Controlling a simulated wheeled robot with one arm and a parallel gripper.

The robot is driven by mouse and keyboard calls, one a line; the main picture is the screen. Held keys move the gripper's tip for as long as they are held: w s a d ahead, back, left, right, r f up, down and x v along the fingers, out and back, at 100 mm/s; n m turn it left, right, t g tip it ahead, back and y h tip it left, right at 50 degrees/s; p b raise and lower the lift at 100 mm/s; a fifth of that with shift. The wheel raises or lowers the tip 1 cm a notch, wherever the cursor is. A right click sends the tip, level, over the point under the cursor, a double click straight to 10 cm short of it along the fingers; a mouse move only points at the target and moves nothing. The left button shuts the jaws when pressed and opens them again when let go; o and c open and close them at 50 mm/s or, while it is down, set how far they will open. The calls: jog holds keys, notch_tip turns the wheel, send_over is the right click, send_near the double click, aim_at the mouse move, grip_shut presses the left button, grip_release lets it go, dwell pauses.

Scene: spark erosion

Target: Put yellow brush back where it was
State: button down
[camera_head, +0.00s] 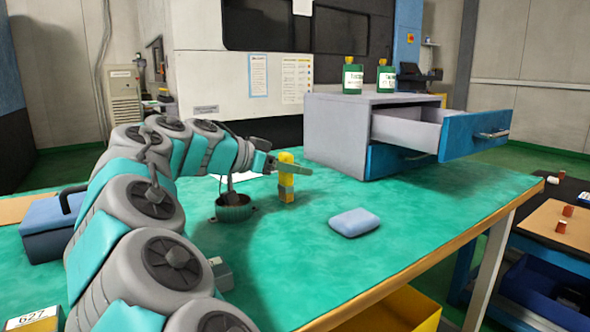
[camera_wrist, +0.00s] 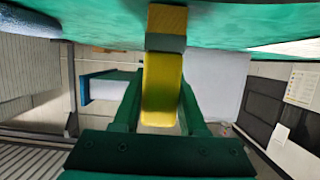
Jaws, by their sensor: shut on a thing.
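The yellow brush (camera_head: 286,185) is a block-like yellow piece with a grey band, upright over the green table (camera_head: 400,205). I cannot tell whether its lower end touches the table. My gripper (camera_head: 278,166) reaches it from the left and is shut on it. In the wrist view, the brush (camera_wrist: 162,90) lies between the two green fingers (camera_wrist: 160,105), its grey band and one yellow end sticking out beyond them towards the table. The fingers hide part of its sides.
A round dark green container (camera_head: 234,208) stands left of the brush. A light blue block (camera_head: 354,222) lies in front to the right. A grey cabinet (camera_head: 335,135) with its upper drawer (camera_head: 475,133) open carries two green bottles (camera_head: 353,77). The table right of the blue block is clear.

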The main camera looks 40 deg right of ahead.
jog(key=shift+f, duration=0.1)
jog(key=shift+c, duration=2.2)
grip_release()
jog(key=v, duration=1.2)
